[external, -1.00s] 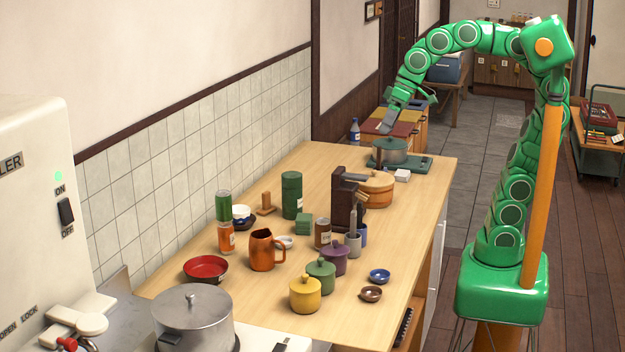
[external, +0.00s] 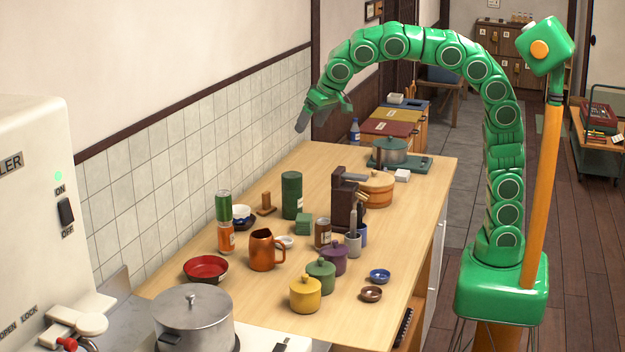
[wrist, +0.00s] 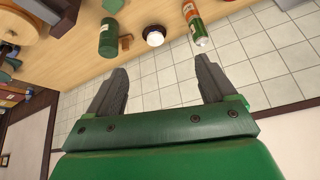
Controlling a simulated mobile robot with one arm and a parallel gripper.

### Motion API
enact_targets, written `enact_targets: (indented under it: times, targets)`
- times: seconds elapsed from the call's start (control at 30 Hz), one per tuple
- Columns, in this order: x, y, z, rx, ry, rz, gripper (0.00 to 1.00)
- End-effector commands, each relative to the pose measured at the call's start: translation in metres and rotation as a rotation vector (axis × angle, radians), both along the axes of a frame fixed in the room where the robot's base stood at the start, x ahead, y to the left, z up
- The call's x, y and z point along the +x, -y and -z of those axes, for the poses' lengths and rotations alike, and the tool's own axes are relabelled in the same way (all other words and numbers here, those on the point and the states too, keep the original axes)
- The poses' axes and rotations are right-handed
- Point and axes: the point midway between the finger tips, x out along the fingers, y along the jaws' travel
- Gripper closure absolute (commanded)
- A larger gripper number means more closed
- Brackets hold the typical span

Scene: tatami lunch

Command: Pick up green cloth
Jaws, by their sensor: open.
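A small green block-shaped bundle (external: 303,224), which looks like the folded green cloth, lies on the wooden counter (external: 330,290) in the external view. It sits just right of the tall dark green canister (external: 292,195) and behind the orange-brown jug (external: 263,250). I cannot tell it for certain in the wrist view. My gripper (external: 324,114) is high above the far, wall-side end of the counter, well apart from the cloth. In the wrist view its two fingers (wrist: 162,66) are spread wide with nothing between them.
Around the cloth stand a green-and-orange can stack (external: 224,220), a brown jar (external: 322,233), a dark coffee grinder (external: 345,200) and several lidded pots, including a green one (external: 321,275). The tiled wall (external: 190,165) borders the counter at left.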

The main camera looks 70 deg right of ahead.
Motion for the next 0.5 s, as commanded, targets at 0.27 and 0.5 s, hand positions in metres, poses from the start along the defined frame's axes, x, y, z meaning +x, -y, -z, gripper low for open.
enact_targets:
  times: [0.27, 0.5]
  targets:
    - [0.038, 0.038, 0.092, -0.145, -0.025, 0.366, 0.16]
    - [0.058, 0.071, 0.162, -0.271, 0.032, 0.64, 0.16]
